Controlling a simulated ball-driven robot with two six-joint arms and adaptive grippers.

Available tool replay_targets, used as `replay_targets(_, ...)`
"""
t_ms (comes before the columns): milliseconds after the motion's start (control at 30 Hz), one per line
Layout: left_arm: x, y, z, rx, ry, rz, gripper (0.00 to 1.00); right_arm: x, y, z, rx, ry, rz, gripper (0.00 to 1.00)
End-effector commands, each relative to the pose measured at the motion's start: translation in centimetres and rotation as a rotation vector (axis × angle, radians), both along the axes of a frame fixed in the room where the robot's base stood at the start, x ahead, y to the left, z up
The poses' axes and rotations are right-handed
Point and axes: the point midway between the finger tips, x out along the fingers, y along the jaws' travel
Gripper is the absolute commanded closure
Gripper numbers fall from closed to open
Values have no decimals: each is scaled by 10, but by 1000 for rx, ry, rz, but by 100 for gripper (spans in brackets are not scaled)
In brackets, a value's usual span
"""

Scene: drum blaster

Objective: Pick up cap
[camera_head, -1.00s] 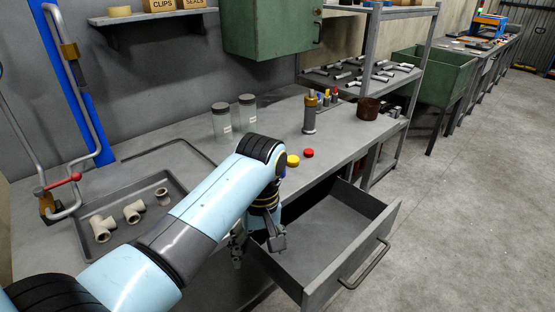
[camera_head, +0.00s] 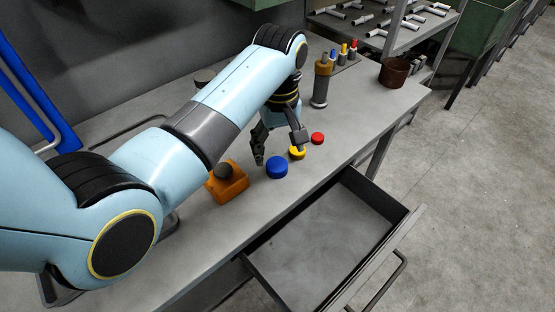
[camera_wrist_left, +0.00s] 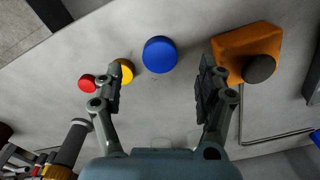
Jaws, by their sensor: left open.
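Three round caps stand in a row on the grey workbench (camera_head: 240,225): a blue cap (camera_head: 277,167), a yellow cap (camera_head: 297,153) and a red cap (camera_head: 318,138). My left gripper (camera_head: 280,150) is open and empty over the bench by the caps. In the left wrist view the blue cap (camera_wrist_left: 160,54) lies between the lines of the open fingers (camera_wrist_left: 160,78), a little beyond their tips. The yellow cap (camera_wrist_left: 124,71) is partly hidden behind one finger, and the red cap (camera_wrist_left: 87,83) is outside it. My right gripper is not in view.
An orange block with a dark round knob (camera_head: 227,183) stands left of the blue cap. An open, empty-looking drawer (camera_head: 330,240) juts out below the bench front. A cylindrical tool (camera_head: 321,82) and a brown pot (camera_head: 394,71) stand farther back.

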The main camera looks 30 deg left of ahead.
Motion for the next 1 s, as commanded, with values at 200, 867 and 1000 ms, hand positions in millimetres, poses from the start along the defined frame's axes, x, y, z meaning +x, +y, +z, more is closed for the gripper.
replay_targets(200,0,1,-20,1,-1,0,26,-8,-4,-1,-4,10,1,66)
replay_targets(867,1,3,-67,1,-2,0,37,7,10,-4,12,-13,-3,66)
replay_targets(1000,1,3,-67,1,-1,0,55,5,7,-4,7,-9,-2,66)
